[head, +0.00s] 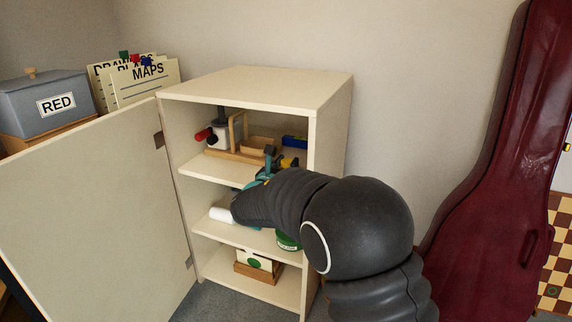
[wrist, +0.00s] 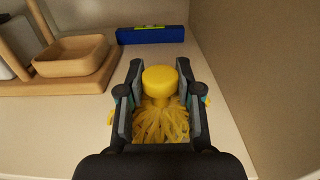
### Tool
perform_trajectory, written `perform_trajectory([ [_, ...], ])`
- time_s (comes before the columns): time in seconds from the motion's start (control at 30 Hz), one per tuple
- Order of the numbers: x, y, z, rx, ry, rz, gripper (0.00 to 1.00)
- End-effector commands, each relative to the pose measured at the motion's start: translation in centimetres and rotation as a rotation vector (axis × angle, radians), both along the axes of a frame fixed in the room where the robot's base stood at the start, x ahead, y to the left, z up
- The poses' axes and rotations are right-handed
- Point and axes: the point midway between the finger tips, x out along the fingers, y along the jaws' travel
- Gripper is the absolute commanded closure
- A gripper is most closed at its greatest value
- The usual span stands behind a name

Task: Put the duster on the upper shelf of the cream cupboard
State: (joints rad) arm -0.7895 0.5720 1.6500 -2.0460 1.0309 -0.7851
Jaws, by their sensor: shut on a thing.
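The yellow duster (wrist: 160,121), with a round yellow cap and shaggy strands, is between the fingers of my gripper (wrist: 159,98) in the wrist view. My gripper (head: 271,166) is shut on it. In the head view my arm reaches into the open cream cupboard (head: 258,86), and a little yellow of the duster (head: 289,162) shows at the front right of the upper shelf (head: 205,166). The wrist view shows the bare shelf surface (wrist: 60,125) around the duster. I cannot tell whether the duster touches the shelf. My arm hides part of the lower shelves.
On the upper shelf, a wooden tray stand (wrist: 75,70) is at the left and a blue box (wrist: 150,34) at the back. The cupboard's right wall (wrist: 240,60) is close. The open door (head: 90,215) stands left; a dark red case (head: 490,190) stands right.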

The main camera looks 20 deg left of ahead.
Motion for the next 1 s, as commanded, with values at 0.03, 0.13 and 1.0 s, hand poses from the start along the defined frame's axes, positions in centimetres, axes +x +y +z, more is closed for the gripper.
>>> perform_trajectory([
  [0.03,0.0,0.0,-0.1,0.000,0.000,0.000,0.58],
  [0.13,0.0,0.0,-0.1,0.000,0.000,0.000,0.41],
  [1.0,-8.9,0.8,0.3,0.000,0.000,0.002,0.41],
])
